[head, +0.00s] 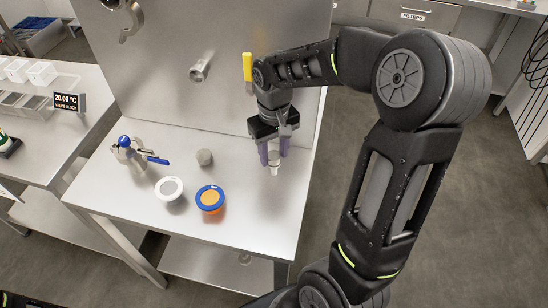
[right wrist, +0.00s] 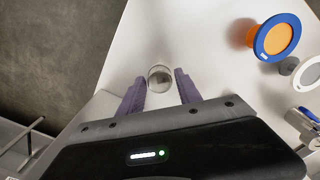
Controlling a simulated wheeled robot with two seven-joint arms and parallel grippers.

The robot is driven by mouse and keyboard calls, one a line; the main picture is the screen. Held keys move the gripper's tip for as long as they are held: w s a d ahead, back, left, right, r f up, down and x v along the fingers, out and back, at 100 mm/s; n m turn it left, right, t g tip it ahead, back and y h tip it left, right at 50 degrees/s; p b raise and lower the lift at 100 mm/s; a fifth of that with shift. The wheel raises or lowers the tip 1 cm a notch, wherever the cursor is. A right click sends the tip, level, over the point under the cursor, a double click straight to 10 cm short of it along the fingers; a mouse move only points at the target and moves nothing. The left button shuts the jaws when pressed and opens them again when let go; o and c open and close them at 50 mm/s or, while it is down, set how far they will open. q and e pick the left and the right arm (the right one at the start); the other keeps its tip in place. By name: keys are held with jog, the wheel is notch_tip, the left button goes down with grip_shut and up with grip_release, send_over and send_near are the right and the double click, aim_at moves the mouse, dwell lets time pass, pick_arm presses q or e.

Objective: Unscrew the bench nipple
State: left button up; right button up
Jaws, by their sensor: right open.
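A short, pale metallic round piece, which looks like the bench nipple (head: 274,170), stands at the right part of the steel bench. It also shows in the right wrist view (right wrist: 160,78), seen from above with a round rim. My right gripper (head: 274,156) points down over it. Its two purple fingers are open, one on each side of the piece, with visible gaps in the right wrist view (right wrist: 160,88). The fingers hide part of the piece in the head view. I cannot tell its thread or how it is fixed. My left gripper is not in view.
On the bench (head: 225,232) are a grey fitting (head: 204,157), a white-rimmed cup (head: 169,189), a blue-and-orange cup (head: 210,198) and a blue-handled valve (head: 137,153). A steel wall with a pipe stub (head: 200,70) and a yellow handle (head: 247,67) rises behind. The bench's front is clear.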

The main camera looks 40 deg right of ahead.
jog(key=m, duration=0.3)
jog(key=m, duration=0.2)
jog(key=shift+m, duration=1.6)
jog(key=m, duration=0.4)
jog(key=shift+m, duration=0.5)
